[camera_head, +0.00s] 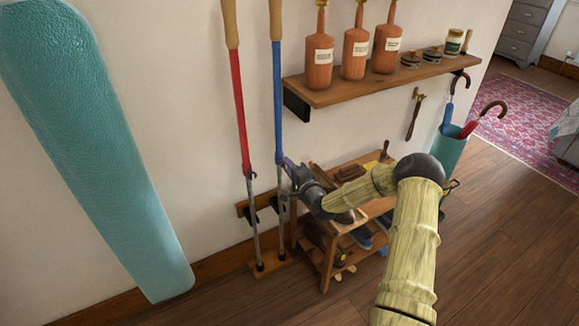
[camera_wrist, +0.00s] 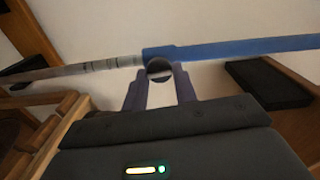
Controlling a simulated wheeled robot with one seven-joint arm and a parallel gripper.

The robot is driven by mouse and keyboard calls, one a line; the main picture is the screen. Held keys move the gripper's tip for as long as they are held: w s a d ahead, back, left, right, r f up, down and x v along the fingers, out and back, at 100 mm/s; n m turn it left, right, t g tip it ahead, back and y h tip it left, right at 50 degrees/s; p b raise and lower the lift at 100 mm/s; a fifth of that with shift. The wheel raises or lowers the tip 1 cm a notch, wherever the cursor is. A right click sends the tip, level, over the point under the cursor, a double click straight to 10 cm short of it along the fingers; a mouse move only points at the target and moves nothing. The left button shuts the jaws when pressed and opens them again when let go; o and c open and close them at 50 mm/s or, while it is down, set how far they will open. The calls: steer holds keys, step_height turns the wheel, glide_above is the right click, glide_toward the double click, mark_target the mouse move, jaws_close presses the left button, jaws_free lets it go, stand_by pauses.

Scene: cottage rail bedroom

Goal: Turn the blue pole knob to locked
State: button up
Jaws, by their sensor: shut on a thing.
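The blue pole (camera_head: 277,95) stands upright by the wall, with a wooden handle on top and a bare metal lower part. In the wrist view the pole (camera_wrist: 235,48) crosses the picture, blue to the right and grey metal to the left. Its dark round knob (camera_wrist: 158,68) sits at the joint of blue and metal. My gripper (camera_head: 289,168) reaches the pole there from the right. In the wrist view my gripper's purple fingers (camera_wrist: 159,84) are shut on the knob, one on each side. I cannot tell any lock marking.
A red pole (camera_head: 238,100) stands just left in the same wooden rack (camera_head: 262,267). A shelf with bottles (camera_head: 350,90) juts out above my arm. A shoe rack (camera_head: 328,255) stands close below it. A teal padded board (camera_head: 100,150) is at far left. Front floor is clear.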

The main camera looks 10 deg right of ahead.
steer(key=shift+m, duration=0.6)
steer(key=o, duration=1)
steer(key=shift+c, duration=0.2)
steer(key=p+v, duration=0.2)
steer(key=v, duration=1.5)
steer(key=shift+s, duration=0.15)
